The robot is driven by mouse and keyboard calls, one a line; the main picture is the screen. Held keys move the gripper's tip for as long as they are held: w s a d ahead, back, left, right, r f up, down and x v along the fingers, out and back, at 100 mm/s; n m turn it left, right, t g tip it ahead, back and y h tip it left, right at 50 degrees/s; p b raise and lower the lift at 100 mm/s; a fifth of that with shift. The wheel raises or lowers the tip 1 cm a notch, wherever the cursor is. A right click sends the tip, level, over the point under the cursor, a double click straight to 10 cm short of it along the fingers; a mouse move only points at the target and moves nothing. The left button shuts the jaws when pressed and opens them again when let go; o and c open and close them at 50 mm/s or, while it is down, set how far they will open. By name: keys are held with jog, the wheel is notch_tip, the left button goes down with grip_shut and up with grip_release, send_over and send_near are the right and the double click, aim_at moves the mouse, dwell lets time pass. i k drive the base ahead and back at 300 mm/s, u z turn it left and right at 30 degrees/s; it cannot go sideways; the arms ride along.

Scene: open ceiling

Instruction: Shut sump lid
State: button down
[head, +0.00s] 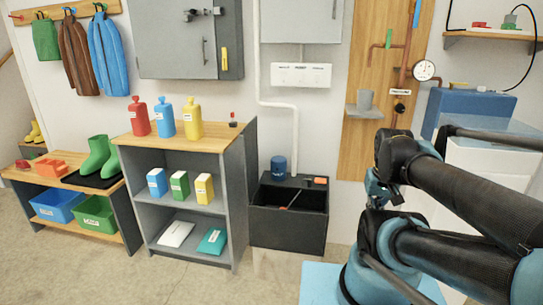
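No part is labelled as a sump, so I cannot tell for sure which thing it is. A dark grey box (288,228) stands on the floor against the wall, right of the wooden-topped shelf. Its top looks open at the front, with a divider between two dark compartments. A dark ledge at its back bears a blue cylinder (278,167) and a small orange item (320,181). I cannot make out a separate lid. My gripper (374,196) seems to be the small dark and blue end beside my folded arm, right of the box and apart from it. Its fingers are unclear.
The shelf (185,143) bears red, blue and yellow bottles. Green boots (100,157) stand on a bench at left. Pipes and a gauge (424,70) are on a wooden wall panel. A blue and white unit (470,105) is partly behind my arm. The floor in front is clear.

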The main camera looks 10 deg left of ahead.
aim_at(250, 131)
jog(key=k, duration=0.45)
jog(key=u, duration=1.85)
jog(key=i, duration=2)
jog(key=z, duration=1.9)
